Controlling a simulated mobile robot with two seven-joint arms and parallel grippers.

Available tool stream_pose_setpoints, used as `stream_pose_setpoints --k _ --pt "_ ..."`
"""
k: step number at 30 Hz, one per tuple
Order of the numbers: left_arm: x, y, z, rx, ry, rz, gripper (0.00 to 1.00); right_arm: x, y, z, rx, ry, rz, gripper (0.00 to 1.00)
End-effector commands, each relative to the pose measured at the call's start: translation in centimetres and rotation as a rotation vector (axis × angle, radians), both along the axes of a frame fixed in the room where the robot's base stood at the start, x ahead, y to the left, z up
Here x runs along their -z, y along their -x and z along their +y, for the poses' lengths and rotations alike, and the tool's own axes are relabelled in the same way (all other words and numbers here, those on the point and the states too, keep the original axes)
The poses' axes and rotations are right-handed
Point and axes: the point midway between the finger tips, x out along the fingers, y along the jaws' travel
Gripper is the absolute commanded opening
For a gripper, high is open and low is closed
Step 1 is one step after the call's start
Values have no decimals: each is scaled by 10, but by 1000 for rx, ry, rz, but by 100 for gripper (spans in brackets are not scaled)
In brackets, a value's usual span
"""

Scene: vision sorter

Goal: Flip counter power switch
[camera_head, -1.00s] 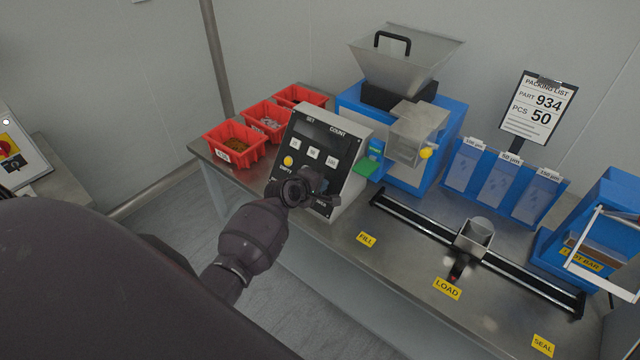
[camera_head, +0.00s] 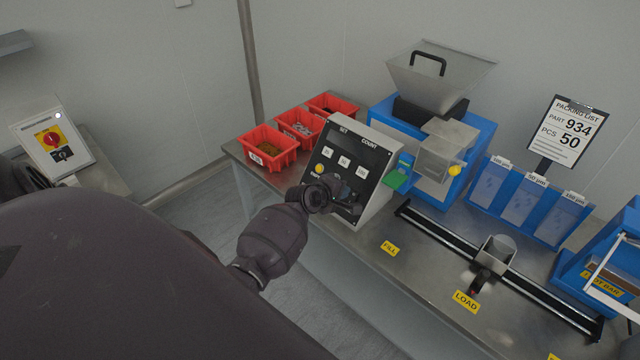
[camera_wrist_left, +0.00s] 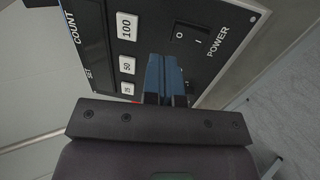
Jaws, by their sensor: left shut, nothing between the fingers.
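The counter (camera_head: 375,200) is a grey box with a sloped black panel on the bench. In the wrist view its power switch (camera_wrist_left: 192,38) is a black rocker marked O and I, beside the POWER label (camera_wrist_left: 218,42). My left gripper (camera_head: 350,202) is at the lower part of the panel and hides the switch in the head view. In the wrist view its shut, empty fingers (camera_wrist_left: 166,80) point at the panel, close to the switch. I cannot tell whether they touch the panel. My right gripper is not in view.
Red bins (camera_head: 268,148) stand left of the counter. A blue feeder with a hopper (camera_head: 440,80) stands behind it to the right. A rail (camera_head: 470,255) crosses the bench. A panel with a red knob (camera_head: 52,140) is at far left.

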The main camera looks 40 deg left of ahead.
Motion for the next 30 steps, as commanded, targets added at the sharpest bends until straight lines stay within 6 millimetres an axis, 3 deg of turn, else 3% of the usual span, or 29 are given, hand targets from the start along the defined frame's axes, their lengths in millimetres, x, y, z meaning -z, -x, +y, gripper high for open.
stream_pose_setpoints --k 4,15,30 --pt "-11 18 2 -2 0 0 0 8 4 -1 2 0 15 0" --pt "-47 56 6 -3 -1 0 0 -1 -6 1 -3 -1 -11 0" --pt "-59 70 7 -2 -1 1 0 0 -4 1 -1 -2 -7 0"
